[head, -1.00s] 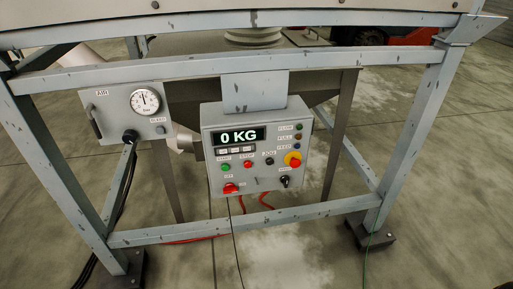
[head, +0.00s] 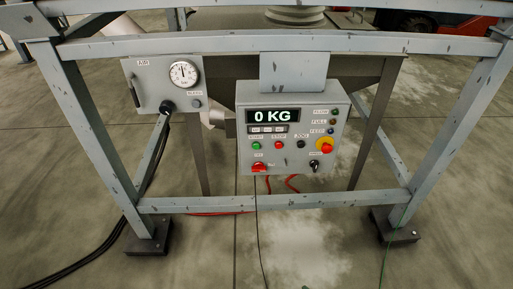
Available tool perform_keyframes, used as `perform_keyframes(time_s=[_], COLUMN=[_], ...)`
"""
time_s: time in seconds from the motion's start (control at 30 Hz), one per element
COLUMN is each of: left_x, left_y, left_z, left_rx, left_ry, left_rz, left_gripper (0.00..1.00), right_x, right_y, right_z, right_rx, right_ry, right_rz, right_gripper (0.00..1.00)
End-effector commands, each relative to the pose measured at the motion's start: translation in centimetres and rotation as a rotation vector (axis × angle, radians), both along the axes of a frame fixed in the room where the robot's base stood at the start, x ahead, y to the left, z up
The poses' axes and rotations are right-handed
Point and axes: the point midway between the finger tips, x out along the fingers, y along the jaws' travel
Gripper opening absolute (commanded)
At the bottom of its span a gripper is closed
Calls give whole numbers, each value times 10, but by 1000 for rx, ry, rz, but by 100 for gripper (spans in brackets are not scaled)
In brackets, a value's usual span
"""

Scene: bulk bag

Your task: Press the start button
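The grey control box (head: 290,130) hangs from the frame's upper rail near the middle of the head view. Its display (head: 273,115) reads 0 KG. The green start button (head: 256,145) is at the left of the button row below the display, with the red stop button (head: 279,144) to its right. A red and yellow emergency stop (head: 324,145) is on the right side. Neither of my grippers is in view, and nothing covers the buttons.
A grey air panel (head: 165,85) with a gauge is left of the box. Blue-grey frame legs (head: 95,135) and a lower rail (head: 300,201) surround the box. Black cables (head: 95,252) and red hoses lie on the concrete floor. The space before the box is clear.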

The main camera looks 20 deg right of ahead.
Motion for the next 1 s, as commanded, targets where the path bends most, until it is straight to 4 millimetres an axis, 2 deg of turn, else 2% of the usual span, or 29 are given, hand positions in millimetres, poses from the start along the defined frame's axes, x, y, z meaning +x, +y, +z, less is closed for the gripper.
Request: perform_keyframes(time_s=[0.07,0.73,1.0], left_x=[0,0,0], left_y=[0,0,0], left_z=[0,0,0], left_rx=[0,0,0], left_ry=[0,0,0], left_rz=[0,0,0], left_gripper=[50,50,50], right_x=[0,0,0], right_y=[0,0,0], right_z=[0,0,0], right_rx=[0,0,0], right_ry=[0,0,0], right_rz=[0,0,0], right_gripper=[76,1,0])
